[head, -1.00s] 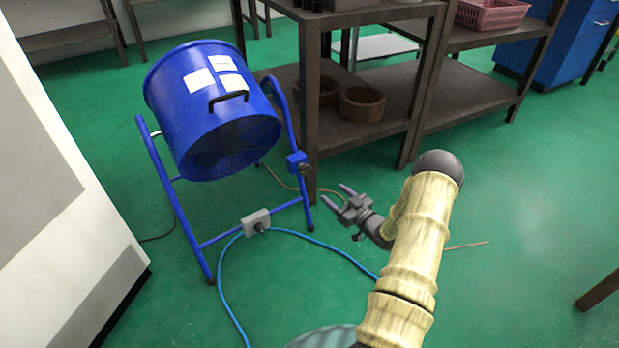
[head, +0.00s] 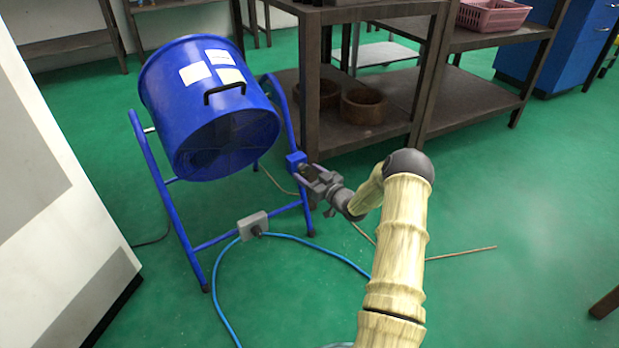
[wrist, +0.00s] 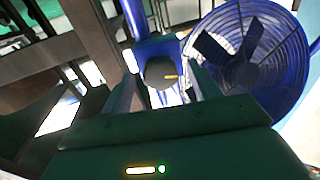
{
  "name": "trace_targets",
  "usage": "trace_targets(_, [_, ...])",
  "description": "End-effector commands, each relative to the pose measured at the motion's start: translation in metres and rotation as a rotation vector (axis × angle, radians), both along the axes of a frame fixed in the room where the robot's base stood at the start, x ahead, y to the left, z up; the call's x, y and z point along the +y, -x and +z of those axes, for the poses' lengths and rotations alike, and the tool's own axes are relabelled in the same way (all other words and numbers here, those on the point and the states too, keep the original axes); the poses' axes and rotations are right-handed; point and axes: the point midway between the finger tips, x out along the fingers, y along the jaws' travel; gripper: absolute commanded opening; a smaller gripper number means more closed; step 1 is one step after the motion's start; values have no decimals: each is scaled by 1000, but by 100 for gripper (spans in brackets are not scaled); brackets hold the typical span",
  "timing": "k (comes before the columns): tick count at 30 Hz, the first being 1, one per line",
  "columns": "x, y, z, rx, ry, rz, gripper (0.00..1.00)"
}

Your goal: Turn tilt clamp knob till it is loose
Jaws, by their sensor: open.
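The blue drum fan (head: 210,105) hangs tilted in its blue tube stand (head: 170,208). The tilt clamp knob (wrist: 160,72) is dark and round with a small yellow mark, on the blue clamp block at the right side of the stand. My gripper (head: 307,172) is at the knob, with its fingers pointing at the clamp block (head: 295,160). In the wrist view the open fingers stand on either side of the knob. I cannot tell whether either finger touches it. In the head view the fingers partly hide the knob.
A dark shelf unit (head: 460,100) with wooden bowls (head: 364,106) stands close behind the clamp. A grey switch box (head: 253,225) sits on the stand's lower bar, with a blue cable (head: 300,239) running across the green floor. A white cabinet (head: 50,190) is at the left.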

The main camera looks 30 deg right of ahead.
Motion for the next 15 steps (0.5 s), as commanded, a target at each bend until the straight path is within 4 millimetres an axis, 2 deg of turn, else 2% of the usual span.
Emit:
trace_targets(4, [0, 0, 0, 0, 0, 0, 61])
trace_targets(11, [0, 0, 0, 0, 0, 0, 16])
trace_targets(15, [0, 1, 0, 0, 2, 1, 16])
